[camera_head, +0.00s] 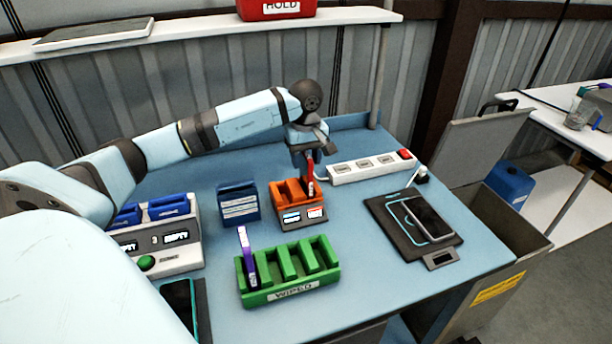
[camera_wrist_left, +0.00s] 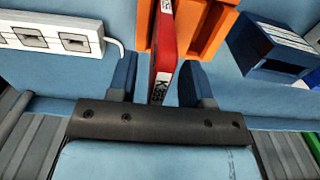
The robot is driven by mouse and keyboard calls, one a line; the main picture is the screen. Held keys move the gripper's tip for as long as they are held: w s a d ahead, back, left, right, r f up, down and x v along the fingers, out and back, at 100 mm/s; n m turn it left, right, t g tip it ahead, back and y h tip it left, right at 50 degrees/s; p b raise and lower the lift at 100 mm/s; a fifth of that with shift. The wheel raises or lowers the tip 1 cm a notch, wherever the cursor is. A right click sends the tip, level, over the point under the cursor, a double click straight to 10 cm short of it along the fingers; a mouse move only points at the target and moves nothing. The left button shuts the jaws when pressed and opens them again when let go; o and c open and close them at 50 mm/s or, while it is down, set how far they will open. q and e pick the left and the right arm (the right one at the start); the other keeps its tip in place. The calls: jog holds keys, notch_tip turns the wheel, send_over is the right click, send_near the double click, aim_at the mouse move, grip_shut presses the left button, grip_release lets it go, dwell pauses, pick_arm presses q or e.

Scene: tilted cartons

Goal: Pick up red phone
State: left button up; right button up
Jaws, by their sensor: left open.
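The red phone (camera_head: 310,173) stands on edge in the right-hand slot of the orange rack (camera_head: 288,190). It also shows in the left wrist view (camera_wrist_left: 164,50), with a white label on its near end. My left gripper (camera_head: 311,157) reaches in over the rack from behind. In the left wrist view its two blue fingers (camera_wrist_left: 160,82) are open, one on each side of the red phone, with gaps showing between them and the phone. The phone's lower part is hidden in the rack. My right gripper is not in view.
A white power strip (camera_head: 370,168) lies just right of the orange rack. A dark blue box (camera_head: 238,204) stands left of it. The green rack (camera_head: 290,278) in front holds a purple phone (camera_head: 247,260). A black pad (camera_head: 404,236) with a phone lies at the right.

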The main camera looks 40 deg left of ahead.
pick_arm(q)
jog(key=shift+f, duration=0.5)
grip_shut()
jog(key=shift+r, duration=0.15)
notch_tip(320, 180, up, 20)
dwell(0.3)
jog(key=shift+r+p, duration=0.6)
jog(key=shift+p, duration=0.15)
dwell(0.7)
